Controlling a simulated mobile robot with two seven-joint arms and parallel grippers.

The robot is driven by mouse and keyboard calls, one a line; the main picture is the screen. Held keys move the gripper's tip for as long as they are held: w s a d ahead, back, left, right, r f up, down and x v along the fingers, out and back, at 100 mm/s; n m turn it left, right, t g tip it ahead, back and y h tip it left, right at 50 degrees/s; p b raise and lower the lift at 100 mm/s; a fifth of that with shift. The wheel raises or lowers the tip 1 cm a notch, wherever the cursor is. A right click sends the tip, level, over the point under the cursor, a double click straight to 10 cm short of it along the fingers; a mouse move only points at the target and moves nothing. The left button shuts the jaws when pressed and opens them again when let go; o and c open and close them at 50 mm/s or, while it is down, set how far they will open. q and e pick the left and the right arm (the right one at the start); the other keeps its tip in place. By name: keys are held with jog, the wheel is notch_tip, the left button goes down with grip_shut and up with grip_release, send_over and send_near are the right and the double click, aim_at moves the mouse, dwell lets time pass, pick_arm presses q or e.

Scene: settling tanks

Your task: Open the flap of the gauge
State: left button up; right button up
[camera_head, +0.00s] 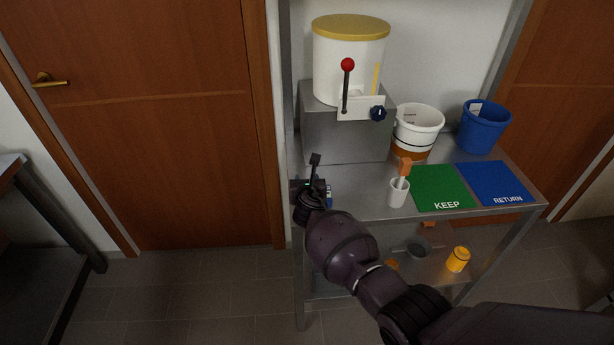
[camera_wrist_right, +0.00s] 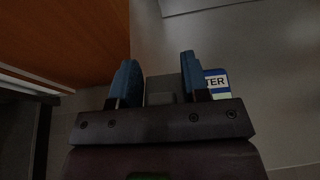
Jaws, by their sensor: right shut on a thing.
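My right gripper (camera_head: 311,194) is at the left end of the metal shelf, low over its edge. In the right wrist view the two blue fingers (camera_wrist_right: 157,82) are closed on a dark grey block (camera_wrist_right: 163,86). It sits where the gauge could be, but I cannot tell whether it is the gauge or its flap. A small blue and white label (camera_wrist_right: 216,84) ending in "TER" shows just right of the fingers. A thin black upright piece with a square head (camera_head: 315,159) rises by the gripper; I cannot tell what it belongs to. My left gripper is not in view.
On the shelf (camera_head: 350,180) stand a grey block with a white yellow-lidded tank (camera_head: 349,60) and red-knobbed lever, a white bucket (camera_head: 418,120), a blue bucket (camera_head: 484,124), a white cup (camera_head: 398,194), a green KEEP mat (camera_head: 440,185) and a blue RETURN mat (camera_head: 496,182).

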jog(key=shift+w+r+g, duration=0.15)
jog(key=shift+w+g, duration=0.2)
jog(key=shift+g, duration=0.75)
jog(key=shift+w+g, duration=0.1)
jog(key=shift+g, duration=0.4)
jog(key=o, duration=0.6)
jog(key=shift+o, duration=0.2)
jog(key=v, duration=1)
jog(key=shift+s+r, duration=0.15)
jog(key=shift+s, duration=0.2)
jog(key=shift+d, duration=0.15)
